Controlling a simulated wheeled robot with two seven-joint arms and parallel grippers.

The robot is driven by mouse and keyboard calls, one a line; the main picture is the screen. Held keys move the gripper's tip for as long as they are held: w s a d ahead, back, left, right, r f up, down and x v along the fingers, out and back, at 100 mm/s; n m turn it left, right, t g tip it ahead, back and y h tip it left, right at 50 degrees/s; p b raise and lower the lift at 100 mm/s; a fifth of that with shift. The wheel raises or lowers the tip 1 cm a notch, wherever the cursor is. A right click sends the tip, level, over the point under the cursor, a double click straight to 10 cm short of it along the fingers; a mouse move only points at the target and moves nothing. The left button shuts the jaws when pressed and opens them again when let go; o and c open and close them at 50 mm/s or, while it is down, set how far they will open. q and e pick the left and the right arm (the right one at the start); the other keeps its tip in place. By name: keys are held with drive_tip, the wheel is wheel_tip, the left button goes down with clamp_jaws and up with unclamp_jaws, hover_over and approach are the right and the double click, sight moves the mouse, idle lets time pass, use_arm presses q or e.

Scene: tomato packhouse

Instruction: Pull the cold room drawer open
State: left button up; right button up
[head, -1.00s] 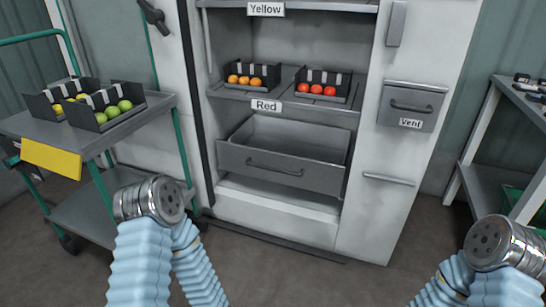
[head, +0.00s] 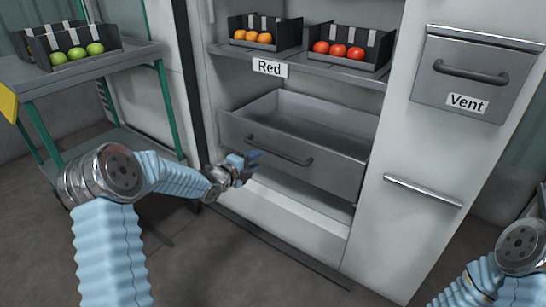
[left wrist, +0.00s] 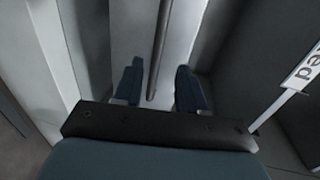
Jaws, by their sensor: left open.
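The grey cold room drawer (head: 340,178) sits low in the white cabinet under the "Red" shelf. Its inside shows over the top of its front. Its dark bar handle (head: 280,151) is on the front. My left gripper (head: 245,167) is open near the left end of the handle. In the left wrist view the handle (left wrist: 161,50) runs lengthwise between the two spread fingers of the left gripper (left wrist: 159,88), with gaps on both sides. My right gripper is out of view; only part of that arm shows at the lower right.
Crates of orange (head: 264,36) and red tomatoes (head: 350,50) stand on the shelf above. A vent drawer (head: 470,95) and a long bar handle (head: 423,191) are at the right. A trolley (head: 90,68) with green tomatoes stands left. Floor before the cabinet is clear.

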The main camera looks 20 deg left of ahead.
sight(273, 152)
use_arm(q)
drive_tip(key=x, duration=1)
drive_tip(key=shift+w+d+f+b, duration=0.1)
drive_tip(key=shift+w+f+b, duration=0.1)
drive_tip(key=shift+w+b, duration=0.15)
drive_tip(key=shift+c, duration=0.3)
clamp_jaws()
